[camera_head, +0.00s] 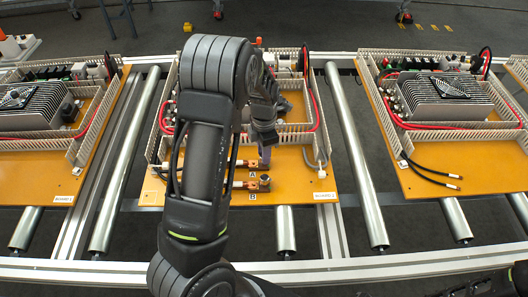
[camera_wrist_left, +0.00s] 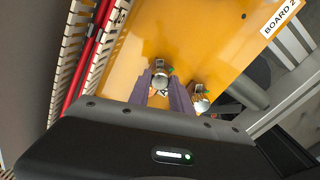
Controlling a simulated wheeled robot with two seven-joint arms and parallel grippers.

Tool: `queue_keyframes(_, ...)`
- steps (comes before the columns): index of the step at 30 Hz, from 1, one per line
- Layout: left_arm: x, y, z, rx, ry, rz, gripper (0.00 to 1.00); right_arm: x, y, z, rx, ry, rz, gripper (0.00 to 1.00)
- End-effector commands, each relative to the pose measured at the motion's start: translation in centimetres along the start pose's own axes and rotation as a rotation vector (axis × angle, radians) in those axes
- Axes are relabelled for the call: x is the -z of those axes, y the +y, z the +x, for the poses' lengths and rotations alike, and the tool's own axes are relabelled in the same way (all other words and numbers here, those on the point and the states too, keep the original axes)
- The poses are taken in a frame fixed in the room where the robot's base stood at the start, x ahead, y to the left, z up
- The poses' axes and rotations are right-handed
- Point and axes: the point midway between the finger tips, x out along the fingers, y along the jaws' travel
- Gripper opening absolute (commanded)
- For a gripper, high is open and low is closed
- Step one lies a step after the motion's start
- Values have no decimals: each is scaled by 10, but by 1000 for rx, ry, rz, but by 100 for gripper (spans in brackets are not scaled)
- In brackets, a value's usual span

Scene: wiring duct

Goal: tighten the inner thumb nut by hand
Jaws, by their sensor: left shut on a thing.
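The inner thumb nut (camera_wrist_left: 160,82) sits on its stud on the orange board, between the fingertips of my left gripper (camera_wrist_left: 162,87) in the left wrist view. The purple fingers are shut on it. In the head view my left gripper (camera_head: 264,147) points down at the inner terminal, and its fingers mostly hide the nut. The outer terminal with its thumb nut (camera_wrist_left: 201,104) stands apart, beside the right finger; it also shows in the head view (camera_head: 264,181), near label B. Copper-ended cables (camera_head: 240,185) reach the terminals. My right gripper is not in view.
Slotted wiring duct (camera_head: 292,138) and a red cable (camera_wrist_left: 92,62) run beside the terminals. The board (camera_head: 300,185) rests on a roller conveyor (camera_head: 357,160). Similar boards stand left (camera_head: 60,183) and right (camera_head: 430,195). The board's front right area is clear.

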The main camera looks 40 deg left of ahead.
Motion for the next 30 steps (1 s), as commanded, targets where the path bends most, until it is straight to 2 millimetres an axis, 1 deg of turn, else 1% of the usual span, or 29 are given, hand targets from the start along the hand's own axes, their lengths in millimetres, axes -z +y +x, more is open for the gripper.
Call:
queue_keyframes(1,0,0,0,0,0,0,8,0,0,0,0,0,0,36)
queue_keyframes(4,0,0,0,0,0,0,0,0,0,0,0,0,0,36)
queue_keyframes(20,0,0,0,0,0,31,0,0,0,1,0,0,0,36)
queue_keyframes(26,0,0,0,0,0,113,0,0,1,3,1,1,-1,36)
queue_keyframes(30,0,0,0,0,0,204,0,1,1,4,2,2,-1,36)
